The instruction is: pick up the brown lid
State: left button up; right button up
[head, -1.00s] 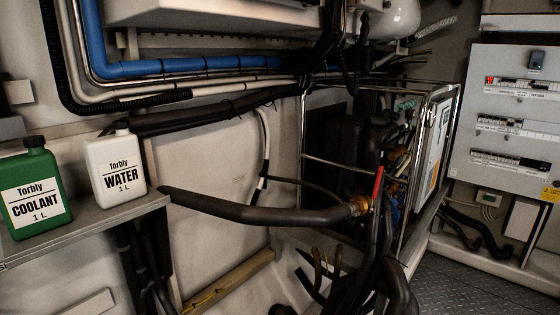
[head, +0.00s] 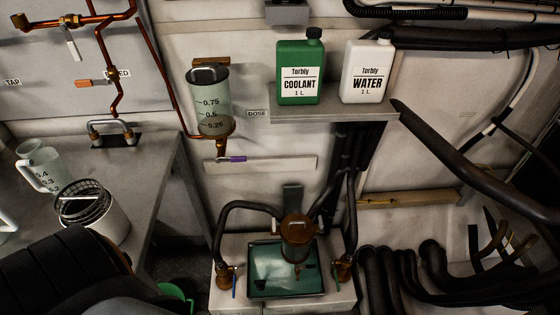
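A brown round lid (head: 297,222) appears to form the top of a small brownish cylinder (head: 297,246) at the lower middle of the head view. The cylinder stands over a dark green tray-like basin (head: 262,274) on a pale box unit. The cylinder looks upright, and I cannot make out how the lid is fixed to it. Neither of my grippers shows in the head view.
Hoses and brass fittings flank the unit. Above it, a shelf (head: 335,116) holds a green coolant bottle (head: 299,73) and a white water bottle (head: 366,72). A graduated clear cylinder (head: 210,105) hangs on the wall. A left counter holds a jug (head: 40,166) and a white container (head: 105,222).

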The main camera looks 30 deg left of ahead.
aim_at(295, 229)
jog(key=u, duration=0.9)
